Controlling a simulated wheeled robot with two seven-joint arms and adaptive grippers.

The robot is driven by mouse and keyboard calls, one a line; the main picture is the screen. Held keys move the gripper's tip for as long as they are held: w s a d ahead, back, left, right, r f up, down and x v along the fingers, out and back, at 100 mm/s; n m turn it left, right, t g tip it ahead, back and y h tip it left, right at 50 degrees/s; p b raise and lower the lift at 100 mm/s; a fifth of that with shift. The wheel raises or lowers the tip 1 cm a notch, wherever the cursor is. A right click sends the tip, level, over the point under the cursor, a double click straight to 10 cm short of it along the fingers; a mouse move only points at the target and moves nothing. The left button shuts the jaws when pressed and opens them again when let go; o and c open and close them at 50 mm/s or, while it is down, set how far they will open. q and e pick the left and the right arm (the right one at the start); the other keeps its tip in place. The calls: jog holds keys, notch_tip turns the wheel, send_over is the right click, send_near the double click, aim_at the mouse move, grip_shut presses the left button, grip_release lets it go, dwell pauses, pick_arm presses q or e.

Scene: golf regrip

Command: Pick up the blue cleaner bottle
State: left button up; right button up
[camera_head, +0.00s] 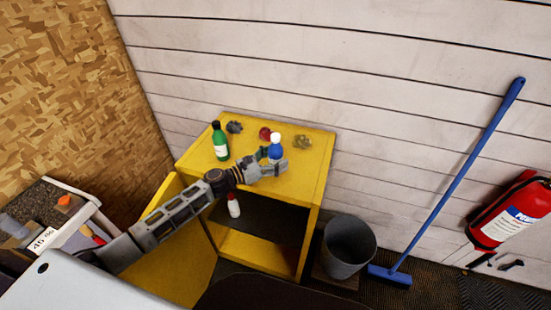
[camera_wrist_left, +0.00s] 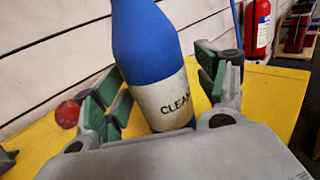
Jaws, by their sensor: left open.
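The blue cleaner bottle (camera_head: 275,147) stands upright on top of the yellow cabinet (camera_head: 309,170). It has a white cap and a white label. In the left wrist view the bottle (camera_wrist_left: 150,45) fills the middle, with "CLEA" legible on its label. My left gripper (camera_head: 272,161) is open at the bottle's lower part. Its green-padded fingers (camera_wrist_left: 160,90) stand on either side of the bottle, with a visible gap on the right side. Contact on the left side cannot be told. The bottle's cap is out of the wrist view. My right gripper is not in view.
A green bottle (camera_head: 220,141) stands left on the cabinet top. Dark, red and olive crumpled items (camera_head: 265,133) lie along the back. A white bottle with a red cap (camera_head: 234,206) is on the lower shelf. A grey bucket (camera_head: 348,247) and blue broom (camera_head: 450,185) stand right.

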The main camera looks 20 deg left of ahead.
aim_at(276, 135)
pick_arm(q)
jog(key=shift+c, duration=0.4)
jog(key=c, duration=1.1)
jog(key=shift+o, duration=0.2)
jog(key=shift+r, duration=0.2)
jog(key=shift+r+p, duration=0.6)
jog(key=shift+r, duration=4.25)
